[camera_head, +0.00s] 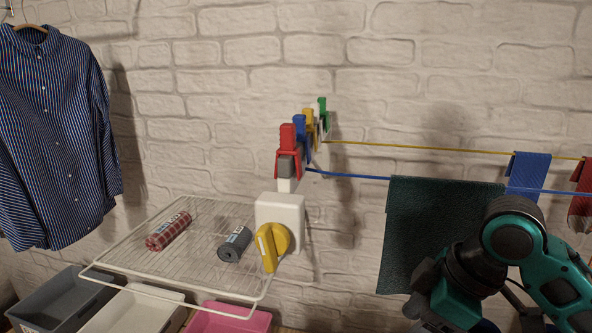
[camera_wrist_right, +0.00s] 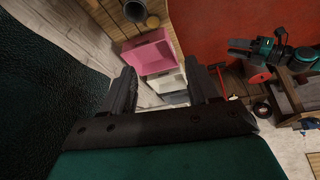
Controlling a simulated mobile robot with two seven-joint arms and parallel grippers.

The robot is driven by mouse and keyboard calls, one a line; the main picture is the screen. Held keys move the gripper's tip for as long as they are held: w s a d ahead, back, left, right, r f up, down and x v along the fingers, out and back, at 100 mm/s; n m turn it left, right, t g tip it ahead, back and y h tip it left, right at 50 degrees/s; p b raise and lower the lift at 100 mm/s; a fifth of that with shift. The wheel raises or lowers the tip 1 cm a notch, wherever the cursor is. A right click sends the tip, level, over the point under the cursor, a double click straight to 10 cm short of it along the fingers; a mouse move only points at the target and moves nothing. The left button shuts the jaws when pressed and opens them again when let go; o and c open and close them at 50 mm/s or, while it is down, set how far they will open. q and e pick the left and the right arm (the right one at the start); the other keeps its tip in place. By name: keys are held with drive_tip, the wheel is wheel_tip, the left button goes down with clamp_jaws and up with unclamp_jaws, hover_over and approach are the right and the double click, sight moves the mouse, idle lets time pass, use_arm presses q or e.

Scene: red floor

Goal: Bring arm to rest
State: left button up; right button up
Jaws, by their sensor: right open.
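My right arm (camera_head: 515,250), teal and black, comes in at the lower right of the head view, in front of a dark green cloth (camera_head: 425,215) that hangs on the line. My right gripper (camera_wrist_right: 165,88) is open in the wrist view, its two dark fingers apart with nothing between them. The dark green cloth (camera_wrist_right: 40,90) also fills the left side of that view, close beside the gripper. A teal and black arm (camera_wrist_right: 262,50), apparently my left, shows small at the upper right of the wrist view.
A white wire rack (camera_head: 130,282) holds a red roll (camera_head: 169,231) and a grey roll (camera_head: 234,244). Coloured clothespins (camera_head: 288,138) sit by the wall. Grey, white and pink (camera_head: 228,318) bins stand below. A blue cloth (camera_head: 528,175) hangs right. A striped shirt (camera_head: 60,130) hangs left.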

drive_tip(key=s+a+f+m, duration=0.3)
drive_tip(key=s+f, duration=0.1)
drive_tip(key=f, duration=0.4)
drive_tip(key=s+d+f+m+t+h, duration=0.1)
drive_tip(key=s+d+f+m+h, duration=0.4)
drive_tip(key=s+f+m, duration=0.65)
drive_tip(key=w+a+f+n+t+y, duration=0.1)
drive_tip(key=w+f+n+t+y, duration=0.2)
drive_tip(key=f+t, duration=0.4)
drive_tip(key=shift+w+f+n, duration=0.4)
drive_tip(key=shift+w+n, duration=0.15)
drive_tip(key=shift+w, duration=0.45)
drive_tip(key=shift+a, duration=0.1)
